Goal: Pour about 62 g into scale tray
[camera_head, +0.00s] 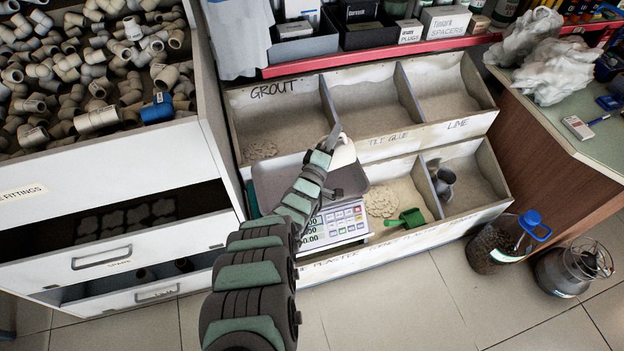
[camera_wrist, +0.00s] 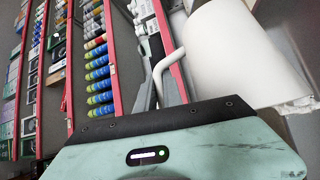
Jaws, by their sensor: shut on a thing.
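My gripper (camera_head: 334,140) is over the scale, at the right part of its grey metal scale tray (camera_head: 268,180). It is shut on a white cup (camera_head: 344,153), whose body (camera_wrist: 235,50) fills the upper right of the wrist view. The cup's bent handle (camera_wrist: 164,66) runs between my fingers. The wrist view is turned sideways. I cannot see into the cup or tell its exact tilt. The scale's display and keypad (camera_head: 338,220) face the front; its digits are too small to read surely. My arm hides part of the tray, and no material shows in its visible part.
Open bins of powder surround the scale, marked grout (camera_head: 262,128), tile glue (camera_head: 365,112) and lime (camera_head: 445,100). A drawer cabinet (camera_head: 120,255) stands left.

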